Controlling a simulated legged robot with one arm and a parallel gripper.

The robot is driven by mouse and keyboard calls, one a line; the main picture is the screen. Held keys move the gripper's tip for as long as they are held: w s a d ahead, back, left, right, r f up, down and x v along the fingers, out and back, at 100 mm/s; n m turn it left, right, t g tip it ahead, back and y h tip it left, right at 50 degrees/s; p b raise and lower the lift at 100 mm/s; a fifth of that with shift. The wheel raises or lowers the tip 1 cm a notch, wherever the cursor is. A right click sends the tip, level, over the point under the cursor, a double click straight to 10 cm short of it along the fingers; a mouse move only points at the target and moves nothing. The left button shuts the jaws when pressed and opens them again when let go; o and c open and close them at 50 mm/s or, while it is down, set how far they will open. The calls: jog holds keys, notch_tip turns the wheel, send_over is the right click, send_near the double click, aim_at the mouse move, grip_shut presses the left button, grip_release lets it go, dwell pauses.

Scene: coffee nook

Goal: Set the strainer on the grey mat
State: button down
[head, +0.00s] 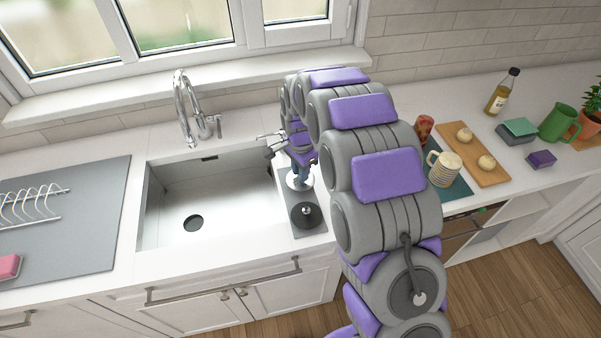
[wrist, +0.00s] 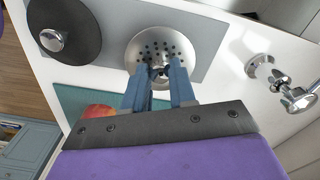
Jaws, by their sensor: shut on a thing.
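The strainer is a round metal bowl with small dark holes, seen in the wrist view (wrist: 181,44); part of it shows in the head view (head: 293,184). I cannot tell whether the strainer touches the mat. A black round lid with a metal knob (head: 306,215) sits on the mat's near end.
The sink (head: 215,190) with its tap (head: 185,105) is left of the narrow mat. A larger grey mat (head: 90,240) with a dish rack and pink sponge lies further left. Right of my arm are a striped mug (head: 445,170), a wooden board (head: 492,178) and a bottle (head: 503,92).

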jog(key=shift+a+f, duration=0.45)
jog(key=shift+a, duration=0.35)
jog(key=c, duration=1.2)
grip_release()
jog(key=shift+a, duration=0.4)
jog(key=shift+c, duration=0.2)
jog(key=o, duration=0.3)
jog(key=shift+d, duration=0.45)
jog(key=shift+d+r, duration=0.15)
jog(key=shift+d, duration=0.4)
jog(key=shift+a, duration=0.85)
notch_tip(320, 180, up, 11)
jog(key=p, duration=0.2)
jog(key=s+d+r+n, duration=0.2)
jog(key=s+d+r, duration=0.4)
jog(key=s+d, duration=0.15)
jog(key=s+d+n, duration=0.2)
jog(key=s+d, duration=0.1)
jog(key=s, duration=0.7)
jog(key=s+d+r+n+g, duration=0.1)
jog(key=s+d+n, duration=0.2)
jog(key=s, duration=0.8)
jog(key=s+d+n, duration=0.3)
jog(key=s, duration=0.8)
jog(key=shift+s+d+r+g, duration=0.2)
jog(key=shift+d+r+g, duration=0.15)
jog(key=shift+g, duration=0.05)
